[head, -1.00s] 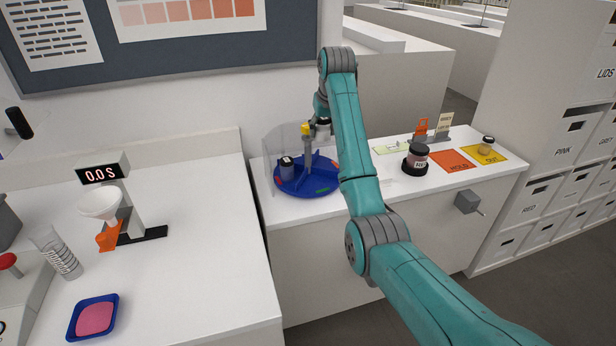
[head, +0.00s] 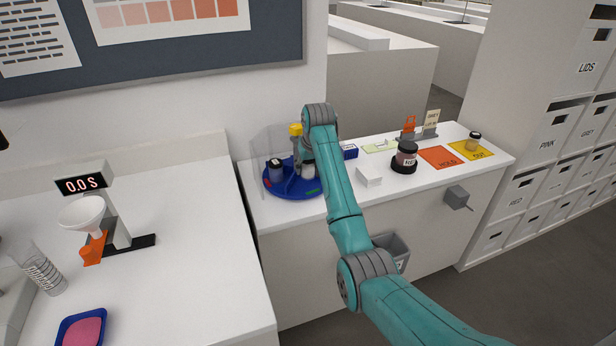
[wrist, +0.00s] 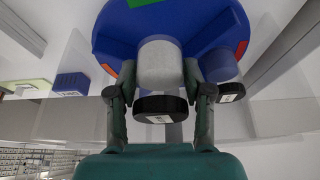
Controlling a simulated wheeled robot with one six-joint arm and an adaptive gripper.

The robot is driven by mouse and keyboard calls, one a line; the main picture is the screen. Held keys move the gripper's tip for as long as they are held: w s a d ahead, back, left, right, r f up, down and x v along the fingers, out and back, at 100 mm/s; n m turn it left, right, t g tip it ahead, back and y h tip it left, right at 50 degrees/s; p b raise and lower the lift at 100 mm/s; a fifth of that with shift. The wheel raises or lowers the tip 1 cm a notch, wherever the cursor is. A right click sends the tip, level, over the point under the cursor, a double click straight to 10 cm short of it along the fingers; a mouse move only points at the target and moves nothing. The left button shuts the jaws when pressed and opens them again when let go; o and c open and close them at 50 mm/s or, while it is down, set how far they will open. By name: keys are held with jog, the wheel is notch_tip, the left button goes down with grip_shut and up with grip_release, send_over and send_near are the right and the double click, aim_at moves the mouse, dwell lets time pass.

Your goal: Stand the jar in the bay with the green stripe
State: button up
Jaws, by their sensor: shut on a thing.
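My gripper (wrist: 161,82) is shut on a pale jar (wrist: 160,62) with a black lid. It holds the jar low over a blue divided carousel (head: 284,193); I cannot tell whether the jar touches its floor. In the head view the held jar (head: 308,171) is partly hidden by my arm. The green stripe (head: 313,191) is on the carousel's front right rim, close to the held jar; it also shows in the wrist view (wrist: 142,2). A second dark-lidded jar (head: 277,171) stands in a bay at the left; it also shows in the wrist view (wrist: 218,66).
A post with a yellow top (head: 295,130) rises at the carousel, with a clear guard (head: 262,150) behind. Right of it are a blue box (head: 350,152), a white stack (head: 369,176), a jar on a black base (head: 407,155), and orange (head: 438,157) and yellow mats (head: 484,153).

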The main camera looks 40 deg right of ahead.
aim_at(308, 176)
jog(key=shift+f, duration=1.85)
jog(key=shift+f, duration=0.1)
jog(key=o, duration=1.2)
jog(key=v, duration=1.2)
